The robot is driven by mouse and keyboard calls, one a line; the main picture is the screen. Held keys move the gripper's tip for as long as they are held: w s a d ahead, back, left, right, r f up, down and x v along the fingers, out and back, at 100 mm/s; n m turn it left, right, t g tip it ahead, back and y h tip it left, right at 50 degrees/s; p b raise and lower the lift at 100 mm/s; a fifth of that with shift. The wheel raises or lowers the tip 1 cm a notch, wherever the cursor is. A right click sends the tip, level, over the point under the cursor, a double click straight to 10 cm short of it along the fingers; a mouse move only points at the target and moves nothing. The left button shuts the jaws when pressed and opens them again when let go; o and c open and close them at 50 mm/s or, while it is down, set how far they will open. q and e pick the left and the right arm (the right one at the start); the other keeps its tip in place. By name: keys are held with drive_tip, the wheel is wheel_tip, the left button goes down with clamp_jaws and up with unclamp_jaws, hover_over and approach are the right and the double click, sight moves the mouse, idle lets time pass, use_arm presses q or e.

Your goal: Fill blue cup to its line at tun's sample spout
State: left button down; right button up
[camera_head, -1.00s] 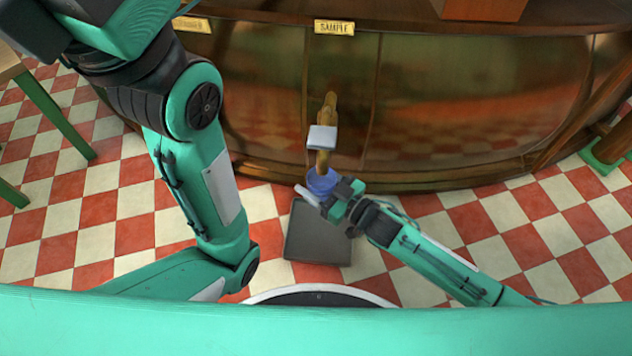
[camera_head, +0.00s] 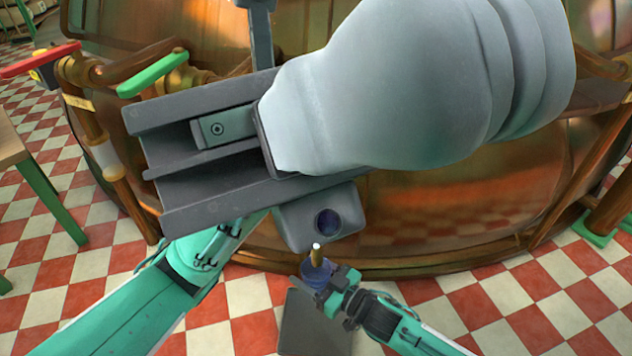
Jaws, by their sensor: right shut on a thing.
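The blue cup (camera_head: 316,274) is under the tun's sample spout (camera_head: 316,253), at the lower middle of the head view. My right gripper (camera_head: 332,289) is shut on the cup. I cannot see the cup's line or any liquid level. My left gripper (camera_head: 500,70) looms large and close to the camera, its pale grey fingers toward the upper right. I cannot tell whether it is open or shut. It hides the spout's handle, the sample label and much of the copper tun (camera_head: 440,215).
A green-legged table (camera_head: 10,145) stands at the left edge. A dark plate (camera_head: 315,330) lies on the checkered floor below the cup.

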use_arm(q)
drive_tip(key=d+f+m+t, duration=0.4)
drive_tip(key=d+f+t, duration=0.4)
drive_tip(key=d+f, duration=0.2)
drive_tip(key=w+d+f+m+t+y, duration=0.25)
drive_tip(key=w+f+t, duration=0.25)
drive_tip(key=f, duration=0.5)
drive_tip(key=w+a+f+m+t+y, duration=0.25)
drive_tip(key=w+f+t, duration=0.35)
drive_tip(key=w+f, duration=0.3)
drive_tip(key=w+a+f+m+t+y, duration=0.1)
drive_tip(key=w+a+t+y, duration=0.1)
drive_tip(key=w+a, duration=0.5)
drive_tip(key=w+a+m+t+y, duration=0.2)
drive_tip(key=w+a+t, duration=0.15)
drive_tip(key=w, duration=0.55)
drive_tip(key=shift+g, duration=0.35)
drive_tip(key=f, duration=0.7)
drive_tip(key=shift+w+a, duration=0.2)
drive_tip(key=shift+a, duration=0.15)
drive_tip(key=shift+f, duration=1.3)
idle(0.8)
